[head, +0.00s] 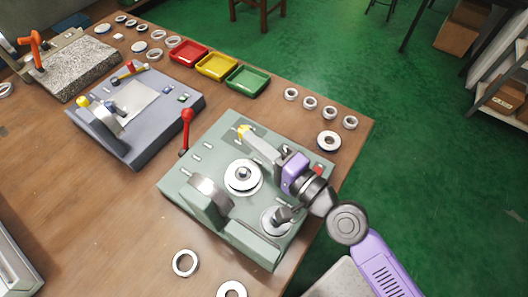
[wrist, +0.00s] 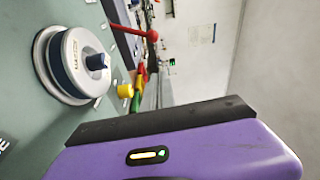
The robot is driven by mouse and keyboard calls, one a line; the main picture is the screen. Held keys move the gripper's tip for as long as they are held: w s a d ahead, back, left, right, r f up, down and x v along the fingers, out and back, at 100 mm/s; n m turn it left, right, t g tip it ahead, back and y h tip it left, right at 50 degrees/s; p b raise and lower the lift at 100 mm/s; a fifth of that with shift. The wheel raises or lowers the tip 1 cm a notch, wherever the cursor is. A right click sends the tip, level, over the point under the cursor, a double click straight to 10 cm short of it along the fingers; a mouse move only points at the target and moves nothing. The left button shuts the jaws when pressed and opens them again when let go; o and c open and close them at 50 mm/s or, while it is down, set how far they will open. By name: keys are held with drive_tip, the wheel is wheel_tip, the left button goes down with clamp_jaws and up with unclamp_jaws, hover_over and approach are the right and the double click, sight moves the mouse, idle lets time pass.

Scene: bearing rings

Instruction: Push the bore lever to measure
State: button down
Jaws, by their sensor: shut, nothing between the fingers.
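The green measuring fixture (head: 200,165) stands at the table's front right. A lever with a red ball knob (head: 187,115) rises upright at its back left corner; the red knob also shows in the wrist view (wrist: 151,36). A yellow knob (head: 243,130) is at the fixture's back edge, and it shows in the wrist view (wrist: 125,90) too. No label tells which is the bore lever. A bearing ring (head: 236,186) sits around a post in the middle. My gripper (head: 250,138) is shut and empty over the fixture, its tips close to the yellow knob; contact cannot be told.
A blue-grey fixture (head: 150,138) stands to the left. Red (head: 188,57), yellow (head: 216,69) and green (head: 247,82) trays line the back edge. Several loose rings lie around, including one at the front (head: 185,263). Bare wood is free at the left front.

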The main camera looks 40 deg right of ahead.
drive_tip(key=s, duration=0.2)
drive_tip(key=shift+s+d+b, duration=0.15)
drive_tip(key=shift+s+b, duration=0.15)
drive_tip(key=shift+b, duration=0.1)
drive_tip(key=shift+s, duration=0.15)
